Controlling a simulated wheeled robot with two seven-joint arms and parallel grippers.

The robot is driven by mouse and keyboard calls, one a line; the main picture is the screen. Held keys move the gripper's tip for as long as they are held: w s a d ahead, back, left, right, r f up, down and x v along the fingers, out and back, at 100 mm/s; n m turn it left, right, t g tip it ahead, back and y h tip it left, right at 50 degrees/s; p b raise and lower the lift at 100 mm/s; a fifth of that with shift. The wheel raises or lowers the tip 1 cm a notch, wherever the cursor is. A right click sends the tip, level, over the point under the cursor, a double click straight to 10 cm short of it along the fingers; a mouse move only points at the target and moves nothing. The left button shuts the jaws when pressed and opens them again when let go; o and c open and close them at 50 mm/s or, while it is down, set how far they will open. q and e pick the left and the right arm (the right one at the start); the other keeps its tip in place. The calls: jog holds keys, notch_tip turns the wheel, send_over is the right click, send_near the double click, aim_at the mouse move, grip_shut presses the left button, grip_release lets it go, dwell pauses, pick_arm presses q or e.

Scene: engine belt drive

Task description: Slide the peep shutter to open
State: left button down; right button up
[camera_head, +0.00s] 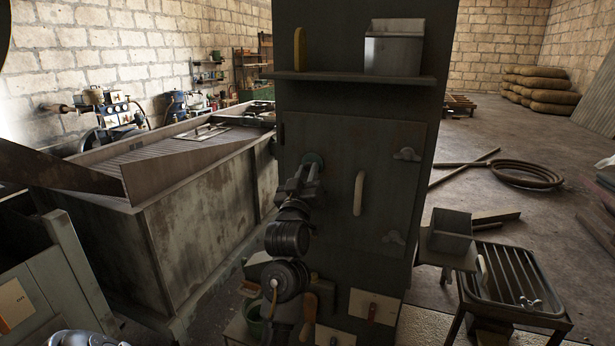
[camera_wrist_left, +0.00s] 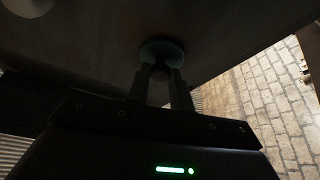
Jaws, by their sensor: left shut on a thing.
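The peep shutter, a small round teal-green disc (camera_head: 315,158), is on the upper left of the dark door of the tall metal cabinet. It also shows in the left wrist view (camera_wrist_left: 162,47), with a dark knob (camera_wrist_left: 160,71) at its middle. My left gripper (camera_head: 309,172) reaches up from below to the disc. In the left wrist view its two fingers (camera_wrist_left: 161,80) stand on both sides of the knob, shut on it. The gripper covers part of the disc, and the peep hole behind it cannot be made out. My right gripper is not in view.
The cabinet door (camera_head: 335,225) has a pale upright handle (camera_head: 358,193) right of the disc. A shelf (camera_head: 350,77) above holds a metal bin (camera_head: 394,50). A long metal trough (camera_head: 190,225) stands at left; a barred stand (camera_head: 513,280) is at lower right.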

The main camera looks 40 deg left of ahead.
pick_arm(q)
jog(key=shift+r, duration=0.3)
jog(key=c, duration=1.6)
grip_release()
jog(key=o, duration=0.4)
jog(key=shift+c, duration=0.2)
jog(key=shift+f, duration=0.15)
jog(key=shift+s+d+f+b, duration=0.15)
jog(key=shift+s+f+b, duration=0.1)
jog(key=shift+b, duration=0.15)
jog(key=b+v, duration=0.3)
jog(key=v, duration=0.7)
jog(key=shift+b, duration=0.3)
